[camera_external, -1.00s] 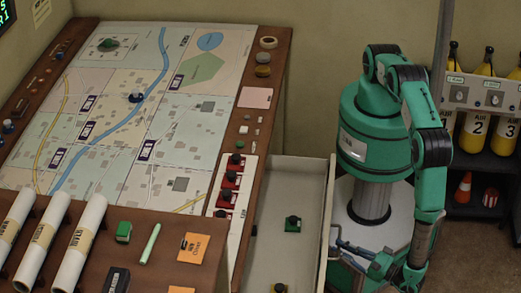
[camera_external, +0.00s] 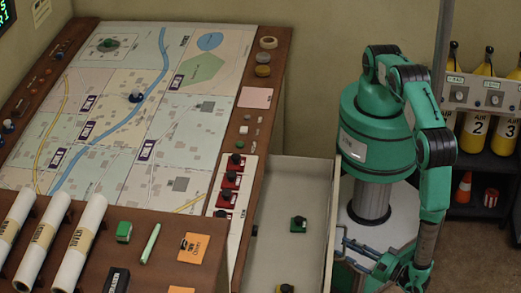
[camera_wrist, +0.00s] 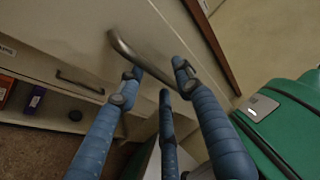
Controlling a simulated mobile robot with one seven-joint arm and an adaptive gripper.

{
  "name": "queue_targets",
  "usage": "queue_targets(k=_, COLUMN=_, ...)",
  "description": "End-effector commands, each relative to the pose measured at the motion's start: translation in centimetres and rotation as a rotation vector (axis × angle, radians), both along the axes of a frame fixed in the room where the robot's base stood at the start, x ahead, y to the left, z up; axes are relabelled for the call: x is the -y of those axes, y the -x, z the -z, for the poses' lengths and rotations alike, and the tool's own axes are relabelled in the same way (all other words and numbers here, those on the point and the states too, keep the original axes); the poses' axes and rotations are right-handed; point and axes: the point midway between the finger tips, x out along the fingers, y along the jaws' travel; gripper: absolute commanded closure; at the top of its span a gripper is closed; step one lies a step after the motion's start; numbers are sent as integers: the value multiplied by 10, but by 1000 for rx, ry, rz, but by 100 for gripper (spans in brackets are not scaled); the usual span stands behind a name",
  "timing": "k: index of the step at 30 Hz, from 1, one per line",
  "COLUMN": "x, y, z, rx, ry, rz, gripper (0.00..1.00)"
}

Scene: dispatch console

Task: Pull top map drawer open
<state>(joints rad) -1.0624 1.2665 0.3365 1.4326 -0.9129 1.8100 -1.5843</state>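The top map drawer is pulled out on the right side of the console. Its pale interior (camera_external: 262,215) shows in the external view, with its front edge (camera_external: 333,225) facing my arm. In the wrist view, the drawer's cream front (camera_wrist: 70,30) carries a curved metal handle (camera_wrist: 124,48). My gripper (camera_wrist: 157,78) has its blue-grey fingers on both sides of the handle bar and appears closed around it; the exact contacts are partly hidden. In the external view my gripper (camera_external: 352,246) is beside the drawer front, low at the right.
A lower drawer handle (camera_wrist: 80,82) and an open shelf (camera_wrist: 60,108) show in the wrist view. Yellow air cylinders (camera_external: 474,130) stand at right. A map table (camera_external: 120,110) tops the console.

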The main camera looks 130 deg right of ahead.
Motion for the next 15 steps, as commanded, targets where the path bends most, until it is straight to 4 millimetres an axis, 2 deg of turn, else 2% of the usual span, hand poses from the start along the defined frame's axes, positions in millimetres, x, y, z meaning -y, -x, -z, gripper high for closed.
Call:
queue_targets(k=8, x=-12, y=5, z=2, rx=1, ry=-2, rz=-1, gripper=65)
queue_targets(k=15, x=-41, y=17, z=8, rx=1, ry=-1, rz=-2, gripper=65)
